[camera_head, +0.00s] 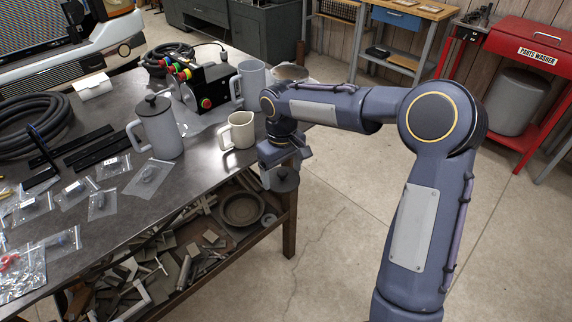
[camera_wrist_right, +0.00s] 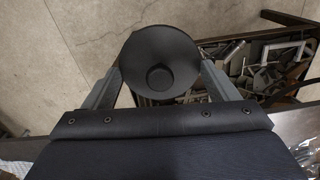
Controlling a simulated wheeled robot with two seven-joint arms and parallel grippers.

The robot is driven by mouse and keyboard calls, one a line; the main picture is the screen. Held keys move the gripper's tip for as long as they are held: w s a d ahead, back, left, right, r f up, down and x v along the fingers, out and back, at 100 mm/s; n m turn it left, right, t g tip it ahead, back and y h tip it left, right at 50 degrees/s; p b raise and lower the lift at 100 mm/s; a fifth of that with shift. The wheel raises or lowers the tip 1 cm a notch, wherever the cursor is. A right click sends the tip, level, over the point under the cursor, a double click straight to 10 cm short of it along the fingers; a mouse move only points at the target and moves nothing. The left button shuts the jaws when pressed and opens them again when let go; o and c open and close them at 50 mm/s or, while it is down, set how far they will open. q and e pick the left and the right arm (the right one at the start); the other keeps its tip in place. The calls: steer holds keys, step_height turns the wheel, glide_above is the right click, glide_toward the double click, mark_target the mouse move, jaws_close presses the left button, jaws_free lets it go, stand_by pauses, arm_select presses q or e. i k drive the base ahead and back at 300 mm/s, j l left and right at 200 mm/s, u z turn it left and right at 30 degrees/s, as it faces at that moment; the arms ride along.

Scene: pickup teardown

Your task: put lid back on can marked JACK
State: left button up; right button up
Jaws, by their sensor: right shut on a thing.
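My right gripper (camera_head: 282,172) is shut on a dark round lid (camera_wrist_right: 160,45) with a knob. Another grey handled can (camera_head: 161,135) stands nearer the middle with a dark knobbed lid on. No JACK marking is readable on either can. My left gripper is not in view.
A cream mug (camera_head: 238,132) stands between the cans and my right gripper. A black control box (camera_head: 207,88) with coloured buttons is behind. Bagged parts and hoses cover the left of the table (camera_head: 213,165). A dark round dish (camera_head: 243,208) lies on the cluttered shelf below.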

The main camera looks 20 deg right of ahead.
mark_target(251, 74)
steer(key=i+l+z, duration=0.2)
steer(key=l+z, duration=0.3)
steer(key=i+l+z, duration=0.7)
steer(key=l+z, duration=0.25)
steer(key=i+l+u, duration=0.15)
steer(key=u, duration=0.3)
steer(key=i+l+u, duration=0.25)
steer(key=u, duration=0.2)
steer(key=i+l+u, duration=0.15)
steer(key=l+u, duration=0.25)
steer(key=i+l+u, duration=0.15)
steer(key=u, duration=0.3)
steer(key=l+u, duration=0.45)
